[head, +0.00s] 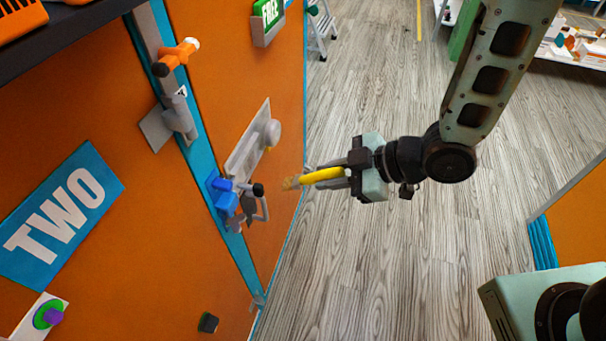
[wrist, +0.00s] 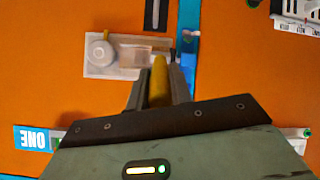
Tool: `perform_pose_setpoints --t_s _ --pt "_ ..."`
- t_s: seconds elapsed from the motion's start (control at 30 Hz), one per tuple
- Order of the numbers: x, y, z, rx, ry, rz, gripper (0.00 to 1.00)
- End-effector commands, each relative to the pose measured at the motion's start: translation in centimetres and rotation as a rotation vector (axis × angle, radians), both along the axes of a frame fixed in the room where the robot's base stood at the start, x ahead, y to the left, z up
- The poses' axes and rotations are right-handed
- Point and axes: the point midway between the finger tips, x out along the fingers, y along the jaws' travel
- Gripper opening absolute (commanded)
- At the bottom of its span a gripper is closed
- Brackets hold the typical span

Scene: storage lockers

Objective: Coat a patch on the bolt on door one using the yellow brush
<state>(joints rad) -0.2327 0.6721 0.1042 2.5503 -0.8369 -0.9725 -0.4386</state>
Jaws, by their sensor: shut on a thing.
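My gripper (head: 345,176) is shut on the yellow brush (head: 322,175), whose tan bristles (head: 290,184) point left toward the lockers. The brush also shows between the fingers in the wrist view (wrist: 158,82), where its tip is hidden. Door one (wrist: 50,85), with its ONE label (wrist: 32,139), fills much of the wrist view. A silver plate with a round knob (wrist: 102,53) is on it, ahead of the brush; the same plate shows in the head view (head: 247,145). A blue bolt-like latch with a black knob (head: 228,194) sits by the teal strip. The bristles appear apart from both.
Door two, with its TWO sign (head: 62,215), is at the left. An orange-handled latch (head: 175,57) sticks out above the blue one. A FREE sign (head: 267,20) is at the top.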

Motion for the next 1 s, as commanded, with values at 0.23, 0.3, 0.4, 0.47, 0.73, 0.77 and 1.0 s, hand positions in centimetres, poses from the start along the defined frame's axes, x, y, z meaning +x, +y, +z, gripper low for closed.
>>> perform_pose_setpoints --t_s 0.23,0.3,0.4,0.47,0.73,0.77,1.0 --pt "0.0 0.1 0.2 0.000 0.001 -0.001 0.00" --pt "0.1 0.3 0.4 0.000 0.004 0.000 0.00" --pt "0.3 0.7 0.5 0.000 0.004 0.000 0.00" --pt "0.4 0.9 0.4 0.001 0.004 0.000 0.00" --pt "0.9 2.4 0.0 0.002 -0.001 0.003 0.00" --pt "1.0 2.7 0.0 0.002 -0.001 0.003 0.00" --pt "1.9 5.3 0.0 0.003 -0.002 0.003 0.00"
